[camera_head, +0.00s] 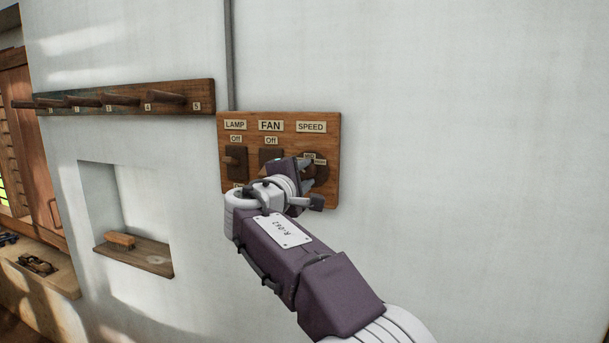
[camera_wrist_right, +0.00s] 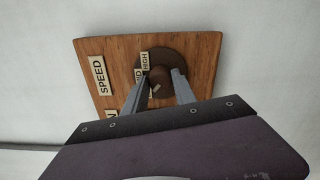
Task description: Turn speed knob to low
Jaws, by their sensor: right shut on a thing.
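The wooden switch panel (camera_head: 330,125) is on the white wall and carries LAMP, FAN and SPEED labels. The dark round speed knob (camera_head: 321,172) sits under the SPEED label (camera_head: 311,127), partly hidden by my right gripper (camera_head: 308,172). In the right wrist view, the knob's brown grip (camera_wrist_right: 160,75) is between the two fingers of my right gripper (camera_wrist_right: 163,82), which is shut on it. A HIGH label (camera_wrist_right: 145,63) shows beside the dial, with another label partly covered by a finger. I cannot tell the knob's setting. My left gripper is not in view.
The lamp switch (camera_head: 235,162) and the fan switch (camera_head: 270,157) are left of the knob, close to my right wrist. A peg rack (camera_head: 190,88) and a wall niche with a brush (camera_head: 119,240) lie further left. The wall to the right is bare.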

